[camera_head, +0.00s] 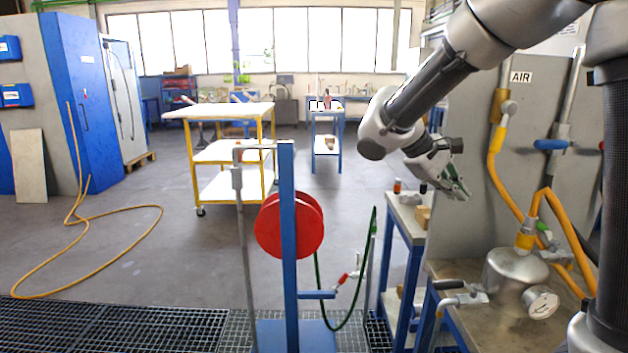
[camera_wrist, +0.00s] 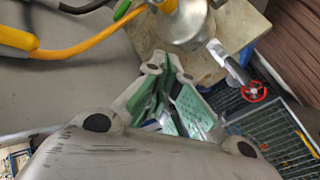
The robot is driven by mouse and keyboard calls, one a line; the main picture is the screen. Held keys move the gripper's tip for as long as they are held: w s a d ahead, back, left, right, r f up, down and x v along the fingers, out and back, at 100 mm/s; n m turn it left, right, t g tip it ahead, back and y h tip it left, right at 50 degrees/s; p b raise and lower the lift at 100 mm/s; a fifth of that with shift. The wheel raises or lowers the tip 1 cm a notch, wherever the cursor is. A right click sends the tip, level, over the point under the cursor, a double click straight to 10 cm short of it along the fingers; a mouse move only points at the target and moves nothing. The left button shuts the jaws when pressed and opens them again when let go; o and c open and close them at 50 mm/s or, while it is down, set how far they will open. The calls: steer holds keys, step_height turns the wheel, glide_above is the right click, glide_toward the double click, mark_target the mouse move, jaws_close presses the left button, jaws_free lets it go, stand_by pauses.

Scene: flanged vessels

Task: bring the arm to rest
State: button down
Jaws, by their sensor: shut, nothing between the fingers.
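My gripper (camera_head: 456,184) hangs in the air at the right of the head view, at the end of my raised arm. It points down and to the right, left of the metal vessel, and touches nothing that I can see. Its green-padded fingers also show in the wrist view (camera_wrist: 183,122), shut with nothing between them. The vessel also shows at the top of the wrist view (camera_wrist: 181,25).
A grey panel marked AIR (camera_head: 521,76) with orange hoses (camera_head: 495,165) stands behind the vessel. A small blue-legged table (camera_head: 404,214) is below the gripper. A red hose reel (camera_head: 289,225) on a blue post stands in the middle. The floor at left is mostly clear, except for an orange hose (camera_head: 110,264).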

steer(key=s+d+m+t+y, duration=0.3)
steer(key=s+y, duration=0.5)
steer(key=s, duration=1.4)
steer(key=shift+s+d+r+m+y, duration=0.3)
steer(key=shift+d+m, duration=0.4)
steer(key=shift+m, duration=0.7)
